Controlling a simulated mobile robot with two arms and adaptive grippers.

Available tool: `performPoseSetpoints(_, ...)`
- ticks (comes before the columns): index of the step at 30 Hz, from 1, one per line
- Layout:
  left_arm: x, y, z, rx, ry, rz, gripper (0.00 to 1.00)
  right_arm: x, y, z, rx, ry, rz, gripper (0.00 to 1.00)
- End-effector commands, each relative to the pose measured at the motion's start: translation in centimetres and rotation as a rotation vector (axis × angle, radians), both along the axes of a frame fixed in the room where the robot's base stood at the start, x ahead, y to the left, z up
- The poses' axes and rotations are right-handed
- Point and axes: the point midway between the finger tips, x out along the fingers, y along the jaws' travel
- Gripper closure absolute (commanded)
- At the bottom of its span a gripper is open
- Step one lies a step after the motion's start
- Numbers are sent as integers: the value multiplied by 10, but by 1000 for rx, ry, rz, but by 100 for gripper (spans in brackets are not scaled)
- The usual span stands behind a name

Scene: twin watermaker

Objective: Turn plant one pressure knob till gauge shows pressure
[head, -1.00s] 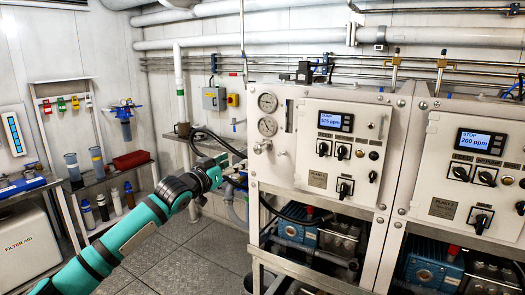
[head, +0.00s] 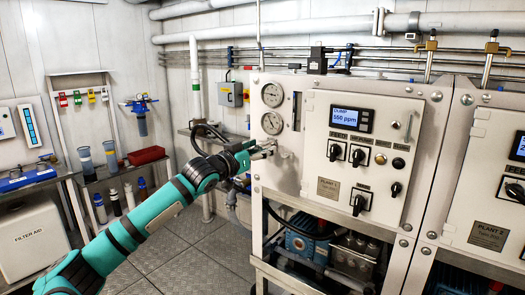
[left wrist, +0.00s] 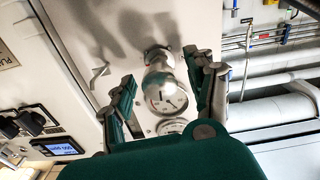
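The plant one panel (head: 318,183) is white, with a "PLANT 1" plate. Two round gauges, upper (head: 272,95) and lower (head: 272,123), sit on its left strip. My left gripper (head: 264,150) is just below the lower gauge, at the pressure knob, which it largely hides in the head view. In the left wrist view the knob (left wrist: 158,64) is a shiny metal cylinder between my open fingers (left wrist: 160,72), with gaps visible on both sides. A gauge face (left wrist: 168,98) shows behind it; I cannot read the value. My right gripper is not in view.
The plant one display (head: 351,119) appears to read "DUMP 550 ppm". Black switches (head: 358,156) sit below it. The plant two panel (head: 496,185) stands to the right. Pipes run along the back wall. A shelf with bottles stands at the left; the floor (head: 185,250) before it is clear.

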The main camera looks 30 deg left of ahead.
Motion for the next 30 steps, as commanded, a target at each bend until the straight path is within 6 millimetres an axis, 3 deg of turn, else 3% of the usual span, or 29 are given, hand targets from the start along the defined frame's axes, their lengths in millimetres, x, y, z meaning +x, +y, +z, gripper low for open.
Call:
performPoseSetpoints(1, 0, 0, 0, 0, 0, 0, 46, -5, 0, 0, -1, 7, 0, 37)
performPoseSetpoints(6, 0, 0, 0, 0, 0, 0, 69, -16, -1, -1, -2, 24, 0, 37)
performPoseSetpoints(13, 0, 0, 0, 0, 0, 0, 99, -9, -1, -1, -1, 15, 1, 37)
performPoseSetpoints(22, 0, 0, 1, 40, -1, 0, 100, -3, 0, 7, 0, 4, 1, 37)
performPoseSetpoints(30, 0, 0, 3, 201, -13, 1, 100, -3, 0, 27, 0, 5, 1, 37)
